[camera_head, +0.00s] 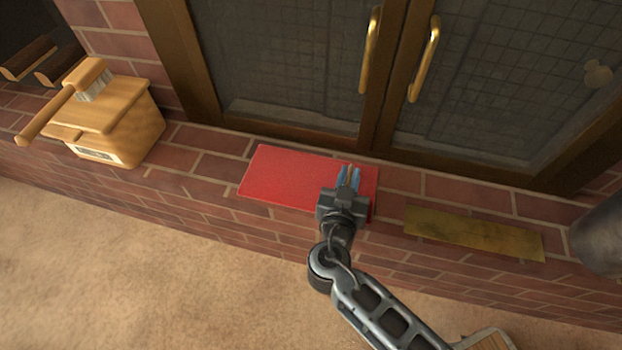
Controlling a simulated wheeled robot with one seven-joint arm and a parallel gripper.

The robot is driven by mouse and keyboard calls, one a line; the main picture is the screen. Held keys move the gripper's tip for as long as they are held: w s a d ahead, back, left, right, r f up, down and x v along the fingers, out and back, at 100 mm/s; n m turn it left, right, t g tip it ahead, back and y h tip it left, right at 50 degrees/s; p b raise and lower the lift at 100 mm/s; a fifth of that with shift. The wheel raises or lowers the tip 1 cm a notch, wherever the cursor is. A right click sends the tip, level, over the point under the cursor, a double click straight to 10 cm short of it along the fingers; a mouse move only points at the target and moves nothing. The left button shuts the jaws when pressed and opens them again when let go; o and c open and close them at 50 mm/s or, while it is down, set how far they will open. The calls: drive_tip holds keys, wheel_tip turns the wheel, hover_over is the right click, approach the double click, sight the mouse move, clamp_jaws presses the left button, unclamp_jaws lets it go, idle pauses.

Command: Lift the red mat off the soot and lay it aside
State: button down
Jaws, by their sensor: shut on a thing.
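The red mat (285,178) is a flat red rectangle on the brick hearth ledge, in front of the glass doors. My gripper (348,174) is over the mat's right part, with its blue fingertips shut on it. A small tan bit shows between the fingertips; I cannot tell what part it is. My gripper covers some of the mat's near right edge. I cannot tell whether the mat lies flat or is slightly raised. No soot is visible.
A wooden box (118,125) with a brush (80,90) on it stands at the left of the ledge. A brass plate (474,233) lies to the right. A grey cylinder (602,238) stands at the right edge. Bare brick lies between box and mat.

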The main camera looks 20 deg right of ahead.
drive_tip(key=shift+r, duration=0.1)
idle(0.3)
drive_tip(key=shift+r+p, duration=0.3)
drive_tip(key=shift+r, duration=0.15)
wheel_tip(320, 180, up, 4)
drive_tip(key=shift+s+d+f+p, duration=0.1)
drive_tip(key=shift+d+p, duration=0.05)
drive_tip(key=shift+p, duration=0.75)
drive_tip(key=s+d+r+p, duration=0.3)
drive_tip(key=s+d+r, duration=0.3)
drive_tip(key=s+d, duration=0.1)
drive_tip(key=shift+s+d, duration=0.3)
drive_tip(key=shift+d, duration=0.45)
